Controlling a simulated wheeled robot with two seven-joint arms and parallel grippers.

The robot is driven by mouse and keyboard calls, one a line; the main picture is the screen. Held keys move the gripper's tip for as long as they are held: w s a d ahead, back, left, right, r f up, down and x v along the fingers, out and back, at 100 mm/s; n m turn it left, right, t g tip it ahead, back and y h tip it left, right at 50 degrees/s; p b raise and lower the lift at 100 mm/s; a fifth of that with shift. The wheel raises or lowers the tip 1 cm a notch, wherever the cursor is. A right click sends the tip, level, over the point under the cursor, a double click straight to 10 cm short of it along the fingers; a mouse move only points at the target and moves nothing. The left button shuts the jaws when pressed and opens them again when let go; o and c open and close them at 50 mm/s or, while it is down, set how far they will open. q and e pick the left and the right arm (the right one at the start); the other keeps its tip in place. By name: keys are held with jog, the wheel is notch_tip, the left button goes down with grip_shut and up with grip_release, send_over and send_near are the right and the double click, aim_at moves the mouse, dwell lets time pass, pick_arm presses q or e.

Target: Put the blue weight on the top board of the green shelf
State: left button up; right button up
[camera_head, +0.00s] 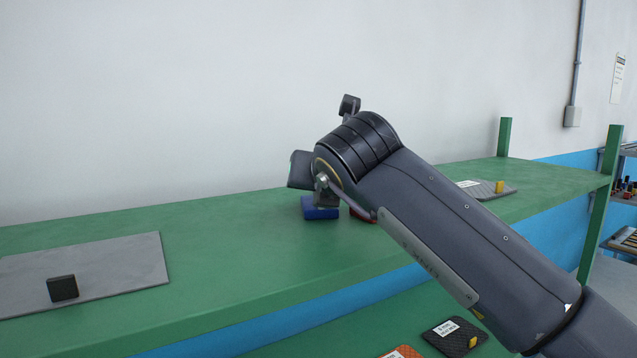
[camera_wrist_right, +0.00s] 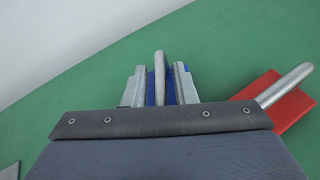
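The blue weight (camera_head: 320,208) rests on the top board (camera_head: 220,230) of the green shelf. In the right wrist view the blue weight (camera_wrist_right: 150,90) shows between my fingers, with its grey upright handle (camera_wrist_right: 159,68) in the gap. My right gripper (camera_wrist_right: 158,88) is open around the handle, with blue visible on both sides of it. In the head view my right arm hides most of that gripper and part of the weight. My left gripper is in neither view.
A red weight (camera_wrist_right: 285,103) with a grey handle stands close on the right. A grey plate (camera_head: 110,262) with a black block (camera_head: 62,288) lies at the left. A labelled board (camera_head: 490,188) lies at the right end, near the green posts (camera_head: 505,138). Lower boards (camera_head: 453,335) carry labels.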

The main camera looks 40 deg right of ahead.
jog(key=shift+o, duration=0.5)
jog(key=shift+r, duration=0.1)
jog(key=shift+s+a+r, duration=0.1)
jog(key=b+v, duration=0.1)
jog(key=v, duration=1)
jog(key=shift+s+a+r, duration=0.1)
jog(key=shift+s+r, duration=0.1)
jog(key=shift+s, duration=0.15)
